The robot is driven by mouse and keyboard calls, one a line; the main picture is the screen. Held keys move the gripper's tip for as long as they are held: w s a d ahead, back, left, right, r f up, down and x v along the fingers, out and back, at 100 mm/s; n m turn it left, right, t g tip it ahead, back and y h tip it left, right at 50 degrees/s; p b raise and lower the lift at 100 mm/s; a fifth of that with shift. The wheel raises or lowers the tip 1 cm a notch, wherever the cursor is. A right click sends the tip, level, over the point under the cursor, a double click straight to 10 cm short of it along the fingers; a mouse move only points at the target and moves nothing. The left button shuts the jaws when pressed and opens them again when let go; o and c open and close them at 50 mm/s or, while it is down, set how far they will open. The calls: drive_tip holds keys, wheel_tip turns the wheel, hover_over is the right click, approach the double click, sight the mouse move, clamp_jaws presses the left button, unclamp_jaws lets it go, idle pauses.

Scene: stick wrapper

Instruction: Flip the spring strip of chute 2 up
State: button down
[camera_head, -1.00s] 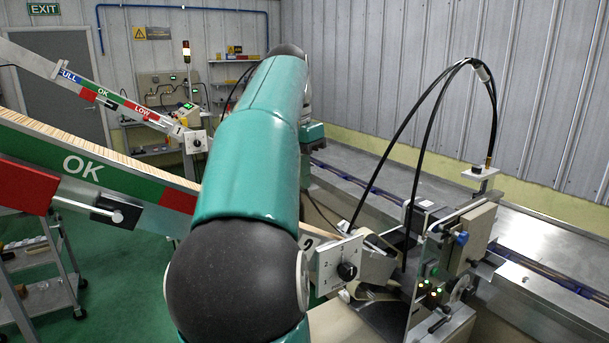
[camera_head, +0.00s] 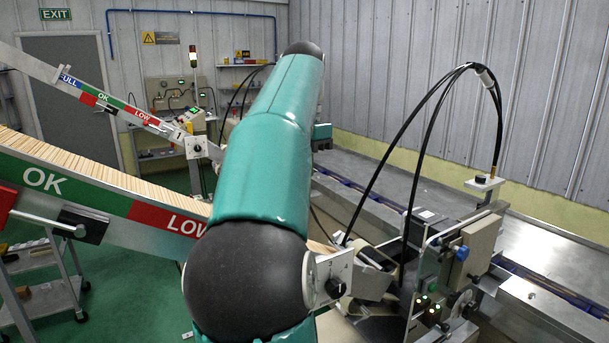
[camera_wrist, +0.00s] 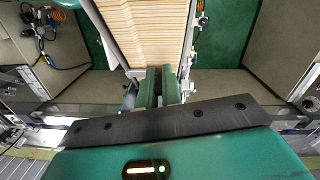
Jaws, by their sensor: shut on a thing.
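Chute 2 (camera_head: 105,195), a sloping channel full of pale wooden sticks, runs down from the left behind my arm in the head view. Its green OK and red LOW bands face me. In the wrist view the stick-filled chute (camera_wrist: 150,35) ends just beyond my gripper (camera_wrist: 158,88). The two green fingers are close together at its lower end, shut on a thin dark piece that seems to be the spring strip; the fingers hide most of it. In the head view my arm covers the gripper and strip.
A dial plate with a black knob (camera_head: 335,288) stands right of my elbow. The wrapper machine (camera_head: 445,265) with looping black cables stands at the right. Another chute (camera_head: 100,100) slopes down behind.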

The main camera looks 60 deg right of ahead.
drive_tip(key=shift+d, duration=0.1)
drive_tip(key=c, duration=1.6)
unclamp_jaws()
drive_tip(key=shift+d, duration=0.1)
drive_tip(key=shift+o, duration=0.2)
drive_tip(key=shift+a, duration=0.2)
